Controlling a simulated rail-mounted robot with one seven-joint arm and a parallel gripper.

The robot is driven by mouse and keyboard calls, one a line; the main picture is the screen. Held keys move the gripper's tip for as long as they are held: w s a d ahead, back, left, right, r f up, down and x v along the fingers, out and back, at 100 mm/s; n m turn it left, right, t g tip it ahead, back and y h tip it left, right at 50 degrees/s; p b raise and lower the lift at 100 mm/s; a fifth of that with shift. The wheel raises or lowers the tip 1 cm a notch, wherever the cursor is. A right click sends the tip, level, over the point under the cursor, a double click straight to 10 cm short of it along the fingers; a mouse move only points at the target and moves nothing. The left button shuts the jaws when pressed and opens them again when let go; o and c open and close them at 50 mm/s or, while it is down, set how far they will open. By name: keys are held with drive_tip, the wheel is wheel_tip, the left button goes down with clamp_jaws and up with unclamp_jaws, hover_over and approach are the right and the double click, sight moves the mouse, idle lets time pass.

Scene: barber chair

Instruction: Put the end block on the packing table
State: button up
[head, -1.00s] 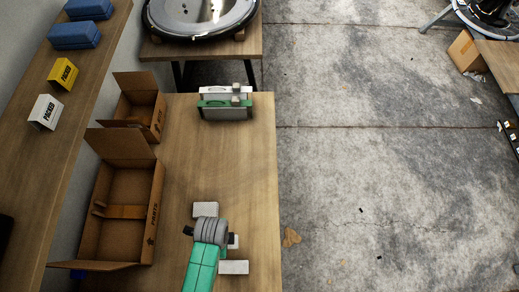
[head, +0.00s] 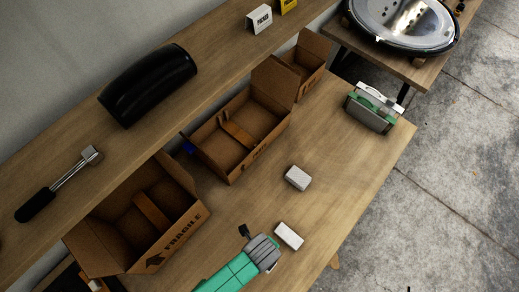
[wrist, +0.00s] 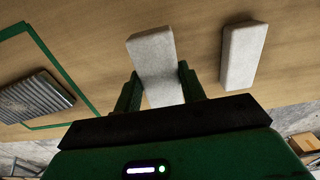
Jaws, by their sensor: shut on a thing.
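My gripper is seen from above in the head view (head: 268,262), its fingers hidden there. In the wrist view my gripper (wrist: 160,88) is shut on a pale grey block (wrist: 153,50), with one green finger on each side. A sliver of pale block (head: 273,266) shows beside it in the head view. A second pale block (wrist: 243,55) lies apart to the right in the wrist view. The head view shows two separate pale blocks, one near the gripper (head: 288,236) and one farther up (head: 298,178). The wooden table (head: 345,150) carries open cartons. Whether the held block touches the wood is unclear.
Open cartons (head: 250,130) (head: 190,222) line the table's left side. A green-and-grey case (head: 372,110) stands at its far end. A black cushion (head: 148,85) and a metal-headed tool (head: 60,185) lie on the shelf. A ribbed grey piece (wrist: 35,98) lies inside a green outline.

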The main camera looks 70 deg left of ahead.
drive_tip(key=shift+s+d+f, duration=0.1)
drive_tip(key=shift+s+d, duration=0.2)
drive_tip(key=shift+d, duration=0.4)
drive_tip(key=shift+s+d+f, duration=0.1)
drive_tip(key=shift+s+d, duration=0.15)
drive_tip(key=shift+d, duration=0.4)
drive_tip(key=f, duration=0.2)
drive_tip(key=d+f+b, duration=0.1)
drive_tip(key=shift+s+d+f, duration=0.1)
drive_tip(key=shift+s, duration=0.2)
drive_tip(key=shift+w+f, duration=0.1)
drive_tip(key=shift+f, duration=0.05)
drive_tip(key=shift+f, duration=0.1)
drive_tip(key=o, duration=0.9)
drive_tip(key=shift+o, duration=0.2)
wheel_tip(320, 180, up, 12)
drive_tip(key=p, duration=0.3)
